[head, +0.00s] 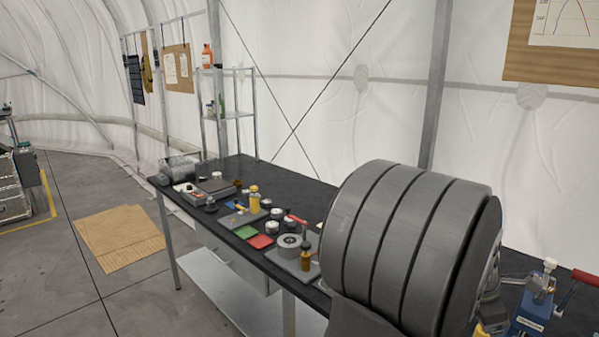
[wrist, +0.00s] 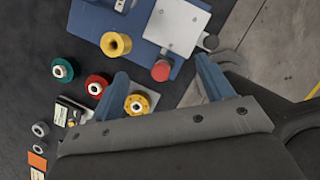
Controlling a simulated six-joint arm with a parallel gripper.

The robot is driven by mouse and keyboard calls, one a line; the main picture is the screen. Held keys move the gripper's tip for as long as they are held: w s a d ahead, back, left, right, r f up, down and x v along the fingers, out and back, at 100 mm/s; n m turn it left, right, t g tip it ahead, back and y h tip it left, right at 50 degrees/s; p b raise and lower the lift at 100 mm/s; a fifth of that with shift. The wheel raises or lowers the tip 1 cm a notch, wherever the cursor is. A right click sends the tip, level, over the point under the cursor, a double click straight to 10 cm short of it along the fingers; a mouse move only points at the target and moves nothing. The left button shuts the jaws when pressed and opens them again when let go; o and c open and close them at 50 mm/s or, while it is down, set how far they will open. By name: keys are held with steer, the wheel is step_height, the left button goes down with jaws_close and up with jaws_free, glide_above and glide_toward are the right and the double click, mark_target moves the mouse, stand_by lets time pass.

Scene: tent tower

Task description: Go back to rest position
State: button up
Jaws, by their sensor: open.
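My gripper (wrist: 163,66) shows in the wrist view with its two blue fingers spread apart and nothing between them that it holds. It is above a dark bench top. A red knob (wrist: 160,71) and a blue board with a white plate (wrist: 178,25) lie beyond and between the fingertips. A yellow ring-shaped part (wrist: 139,103) appears between the fingers, nearer the palm. The head view does not show my gripper; my large grey ribbed arm part fills its right side.
A blue vise-like device (head: 530,314) stands at lower right. In the wrist view, green (wrist: 63,69) and red (wrist: 97,85) ring-shaped parts lie left.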

steer(key=s+d+r, duration=0.1)
steer(key=s+d, duration=0.2)
steer(key=s, duration=0.5)
steer(key=s+d+r, duration=0.1)
steer(key=s+d, duration=0.2)
steer(key=s, duration=0.5)
steer(key=w+f, duration=0.2)
steer(key=w, duration=0.1)
steer(key=w+f, duration=0.2)
steer(key=w, duration=0.1)
steer(key=w+f, duration=0.2)
steer(key=w, duration=0.2)
steer(key=shift+w+a+f, duration=0.1)
steer(key=shift+a, duration=0.2)
